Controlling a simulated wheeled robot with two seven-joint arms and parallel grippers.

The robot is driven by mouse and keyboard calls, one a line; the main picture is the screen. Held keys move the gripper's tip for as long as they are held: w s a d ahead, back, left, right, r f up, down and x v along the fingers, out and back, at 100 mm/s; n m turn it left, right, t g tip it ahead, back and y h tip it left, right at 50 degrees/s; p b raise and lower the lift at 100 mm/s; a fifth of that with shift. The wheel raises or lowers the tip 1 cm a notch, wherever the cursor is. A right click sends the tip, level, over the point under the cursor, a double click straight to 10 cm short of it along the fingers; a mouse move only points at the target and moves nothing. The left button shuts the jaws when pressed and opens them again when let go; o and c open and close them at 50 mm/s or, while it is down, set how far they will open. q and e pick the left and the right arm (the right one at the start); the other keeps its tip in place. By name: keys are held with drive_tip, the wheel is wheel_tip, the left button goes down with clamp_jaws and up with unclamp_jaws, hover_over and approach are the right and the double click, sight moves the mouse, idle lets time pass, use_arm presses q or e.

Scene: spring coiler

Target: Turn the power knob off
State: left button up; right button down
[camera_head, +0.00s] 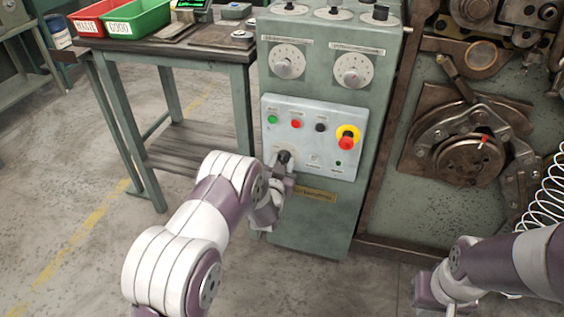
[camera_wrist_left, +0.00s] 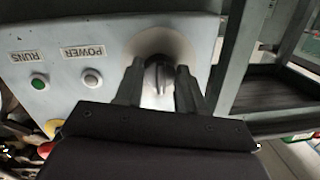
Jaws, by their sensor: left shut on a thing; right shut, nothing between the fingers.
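The power knob (camera_wrist_left: 159,76) is a dark knob on a pale round plate, at the lower left of the light grey control panel (camera_head: 303,112). In the left wrist view my left gripper (camera_wrist_left: 157,90) has one finger on each side of the knob and is shut on it. The wrist view is upside down; a pale lamp (camera_wrist_left: 92,78) labelled POWER sits beside the knob. My right gripper (camera_head: 432,291) is shut and empty at the lower right.
The panel also carries a green button (camera_head: 272,119), a red button (camera_head: 296,124) and a red emergency stop (camera_head: 347,141) on yellow. Two dials sit above. A workbench (camera_head: 225,55) with red and green bins stands left. Coiler machinery (camera_head: 468,160) and a spring (camera_head: 545,195) are right.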

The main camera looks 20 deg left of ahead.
use_arm(q)
drive_tip(key=n, duration=0.4)
drive_tip(key=shift+h, duration=0.3)
drive_tip(key=shift+n+h+p, duration=0.4)
drive_tip(key=shift+n, duration=1.6)
drive_tip(key=o, duration=1)
drive_tip(key=shift+o, duration=0.2)
